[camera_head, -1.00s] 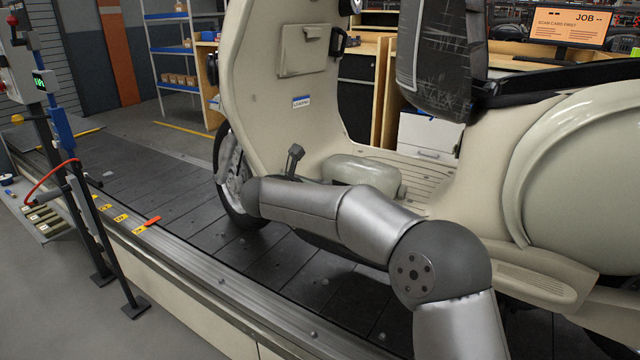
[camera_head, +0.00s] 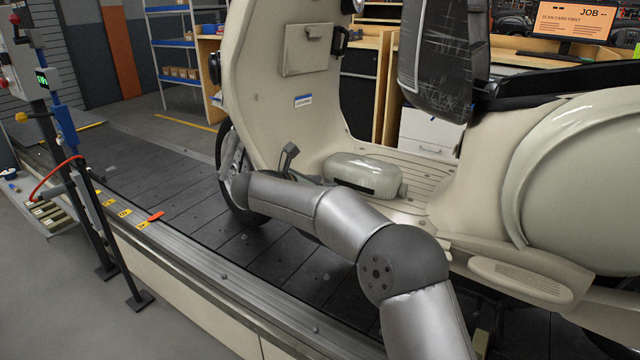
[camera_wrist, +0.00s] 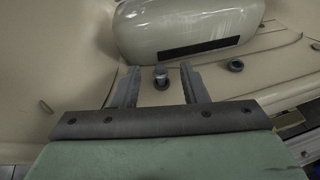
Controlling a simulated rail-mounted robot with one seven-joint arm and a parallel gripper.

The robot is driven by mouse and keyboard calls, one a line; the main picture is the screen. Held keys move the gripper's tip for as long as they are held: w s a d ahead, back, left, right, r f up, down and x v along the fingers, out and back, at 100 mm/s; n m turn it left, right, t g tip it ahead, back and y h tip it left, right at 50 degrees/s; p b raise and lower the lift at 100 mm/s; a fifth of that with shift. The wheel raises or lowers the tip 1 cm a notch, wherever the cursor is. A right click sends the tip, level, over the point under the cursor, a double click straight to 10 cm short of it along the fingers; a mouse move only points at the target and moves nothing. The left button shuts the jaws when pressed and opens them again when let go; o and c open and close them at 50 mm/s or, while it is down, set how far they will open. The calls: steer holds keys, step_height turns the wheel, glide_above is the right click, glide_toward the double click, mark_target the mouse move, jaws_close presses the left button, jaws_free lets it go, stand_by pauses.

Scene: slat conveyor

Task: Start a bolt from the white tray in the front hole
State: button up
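In the wrist view, my gripper (camera_wrist: 158,87) has its two fingers apart. A small grey bolt (camera_wrist: 160,74) stands between them, with a gap showing on each side. It sits at a dark ring on the cream floorboard (camera_wrist: 78,85). A second dark ring-shaped hole (camera_wrist: 236,66) is to the right, with no bolt visible in it. In the head view, my gripper cannot be made out clearly near the cream scooter (camera_head: 265,75). I cannot make out the white tray in either current view.
A rounded cream housing (camera_head: 365,175) rises from the floorboard and shows close beyond the fingers in the wrist view (camera_wrist: 185,25). The scooter stands on the dark slat conveyor (camera_head: 180,190). A post with a red hose (camera_head: 65,130) is at left.

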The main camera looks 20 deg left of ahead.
steer(key=p+v, duration=0.2)
steer(key=v, duration=1.5)
steer(key=shift+s, duration=0.2)
steer(key=shift+a, duration=0.1)
